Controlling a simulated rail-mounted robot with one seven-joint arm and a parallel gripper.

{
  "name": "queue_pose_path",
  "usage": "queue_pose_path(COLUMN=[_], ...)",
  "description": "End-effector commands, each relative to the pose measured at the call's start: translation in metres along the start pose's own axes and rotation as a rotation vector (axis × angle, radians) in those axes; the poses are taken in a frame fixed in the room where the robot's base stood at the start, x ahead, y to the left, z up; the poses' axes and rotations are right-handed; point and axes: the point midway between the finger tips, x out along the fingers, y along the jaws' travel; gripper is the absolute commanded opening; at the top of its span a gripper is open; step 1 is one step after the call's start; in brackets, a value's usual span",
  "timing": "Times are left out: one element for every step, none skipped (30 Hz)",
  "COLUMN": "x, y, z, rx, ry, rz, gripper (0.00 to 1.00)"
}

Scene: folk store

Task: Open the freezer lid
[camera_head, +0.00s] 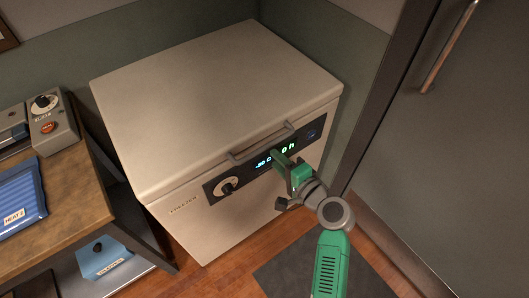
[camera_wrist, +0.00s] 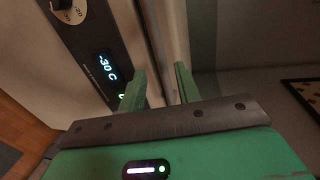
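The white chest freezer (camera_head: 215,205) stands against the corner, and its lid (camera_head: 205,95) lies flat and closed. A grey bar handle (camera_head: 262,143) is on the lid's front edge, above a dark control panel with a lit display (camera_head: 263,162). My green gripper (camera_head: 285,163) is in front of the panel, just below the handle's right end. In the wrist view my gripper (camera_wrist: 160,80) has its two fingers apart, with the panel (camera_wrist: 100,65) at left and a pale edge running between the fingertips. I cannot tell whether a fingertip touches the handle.
A tall grey door (camera_head: 450,140) with a bar handle (camera_head: 448,45) is at right. A dark mat (camera_head: 290,270) lies on the wooden floor in front.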

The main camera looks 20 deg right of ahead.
Motion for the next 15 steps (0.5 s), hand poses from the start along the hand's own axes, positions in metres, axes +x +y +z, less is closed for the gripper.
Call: queue_pose_path(x=[0.008,0.013,0.021,0.027,0.034,0.042,0.047,0.052,0.058,0.062,0.065,0.069,0.071,0.072,0.073], y=[0.002,0.002,0.003,0.003,0.003,0.003,0.003,0.003,0.003,0.003,0.002,0.001,0.001,0.001,0.0], z=[0.001,0.001,0.001,0.0,0.0,0.001,0.001,0.001,0.001,0.0,0.0,0.0,0.0,0.0,0.001], rx=[-0.001,-0.002,-0.002,-0.003,-0.003,-0.003,-0.003,-0.004,-0.003,-0.003,-0.003,-0.004,-0.003,-0.004,-0.004], ry=[-0.002,-0.003,-0.003,-0.002,-0.002,-0.003,-0.002,-0.002,-0.002,-0.001,-0.001,-0.001,-0.001,-0.001,-0.001], rz=[0.0,0.0,0.0,-0.001,0.0,0.0,0.0,0.001,0.0,0.001,0.0,0.0,0.001,0.001,0.001], gripper=[0.33,0.33,0.33,0.33,0.33,0.33,0.33,0.33,0.33,0.33,0.33,0.33,0.33,0.33,0.33])
